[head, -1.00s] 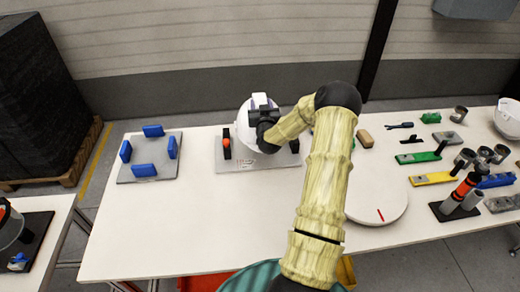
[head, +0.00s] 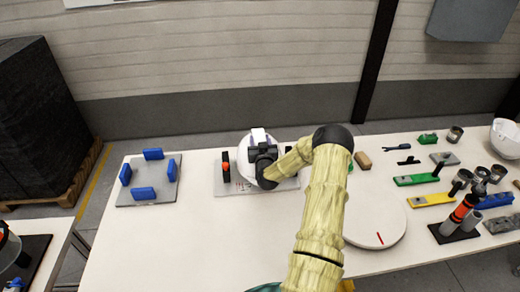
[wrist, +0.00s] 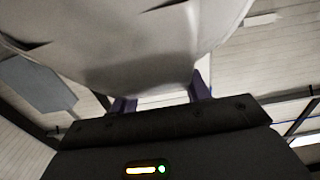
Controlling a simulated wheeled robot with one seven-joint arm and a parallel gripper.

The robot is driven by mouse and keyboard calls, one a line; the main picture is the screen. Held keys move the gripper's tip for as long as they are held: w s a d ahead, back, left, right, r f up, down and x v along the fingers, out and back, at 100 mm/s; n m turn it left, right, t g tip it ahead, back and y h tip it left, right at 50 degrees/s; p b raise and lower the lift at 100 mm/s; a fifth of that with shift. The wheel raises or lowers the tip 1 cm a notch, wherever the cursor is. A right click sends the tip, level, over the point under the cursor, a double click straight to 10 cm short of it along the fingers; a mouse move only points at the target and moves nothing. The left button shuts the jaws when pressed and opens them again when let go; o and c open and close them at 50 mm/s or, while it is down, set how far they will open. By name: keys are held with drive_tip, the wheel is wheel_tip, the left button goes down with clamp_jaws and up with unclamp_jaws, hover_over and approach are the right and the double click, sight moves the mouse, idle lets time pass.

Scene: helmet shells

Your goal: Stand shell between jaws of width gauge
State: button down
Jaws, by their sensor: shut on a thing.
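The white helmet shell (head: 244,165) is at the width gauge (head: 226,186), a grey plate with a black jaw and red-orange knob (head: 226,167) on its left. My arm hides the gauge's right jaw and part of the shell. My gripper (head: 260,140) is at the shell's top and shut on it. In the wrist view the shell (wrist: 140,50) fills the upper middle, with purple fingers (wrist: 160,97) at its edge. I cannot tell whether the shell rests on the plate.
A grey plate with several blue blocks (head: 143,193) lies to the left. A round white turntable (head: 375,218) with a red mark lies to the right. Colored gauges, metal cups and a white bowl (head: 505,138) crowd the far right. The table's front left is clear.

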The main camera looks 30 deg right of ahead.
drive_tip(key=shift+f+p, duration=0.5)
drive_tip(key=shift+f, duration=1.5)
drive_tip(key=shift+f, duration=0.2)
drive_tip(key=c, duration=0.7)
unclamp_jaws()
drive_tip(key=shift+r, duration=0.2)
drive_tip(key=shift+s+a+f, duration=0.1)
drive_tip(key=shift+s+a, duration=0.05)
drive_tip(key=shift+s, duration=0.1)
drive_tip(key=b+v, duration=0.2)
drive_tip(key=v, duration=0.9)
drive_tip(key=shift+s+b, duration=0.25)
drive_tip(key=shift+b, duration=0.15)
